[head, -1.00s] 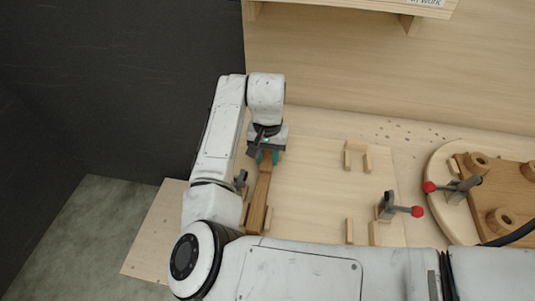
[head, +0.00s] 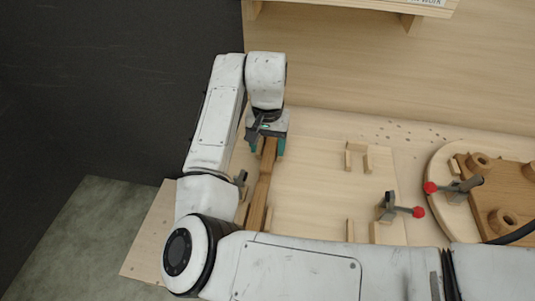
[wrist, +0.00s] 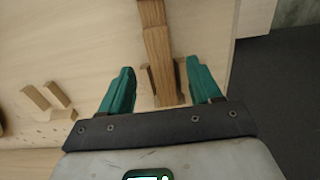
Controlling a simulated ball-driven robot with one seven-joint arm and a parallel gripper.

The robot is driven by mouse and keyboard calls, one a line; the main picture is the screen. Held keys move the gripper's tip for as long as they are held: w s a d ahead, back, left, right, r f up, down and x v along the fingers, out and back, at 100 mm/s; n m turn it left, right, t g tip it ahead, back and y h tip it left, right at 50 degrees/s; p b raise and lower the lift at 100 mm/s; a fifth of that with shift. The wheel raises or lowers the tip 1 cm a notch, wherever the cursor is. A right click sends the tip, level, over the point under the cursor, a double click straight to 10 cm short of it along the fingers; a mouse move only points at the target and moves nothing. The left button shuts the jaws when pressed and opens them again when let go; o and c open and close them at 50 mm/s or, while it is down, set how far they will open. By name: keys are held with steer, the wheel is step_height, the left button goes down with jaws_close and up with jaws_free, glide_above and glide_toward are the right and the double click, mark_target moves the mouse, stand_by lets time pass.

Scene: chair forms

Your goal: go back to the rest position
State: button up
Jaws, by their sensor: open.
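My gripper (head: 267,146) is above the far end of a long brown wooden bar (head: 262,190) on the pale board at the left of the bench. In the wrist view my gripper (wrist: 162,82) shows two green fingers spread apart. The wooden bar (wrist: 160,55) runs between and beyond them in that picture, and neither finger touches it. The gripper holds nothing. My arm hides part of the board's near side.
Small wooden blocks (head: 357,157) stand on the board (head: 310,190). A clamp with a red knob (head: 417,211) is at its right. A round board (head: 440,165) with brown parts and another red-knobbed clamp lies further right. A dark wall (head: 120,90) is at left.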

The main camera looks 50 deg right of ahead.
step_height(320, 180, up, 6)
steer(key=shift+r, duration=0.15)
stand_by(0.5)
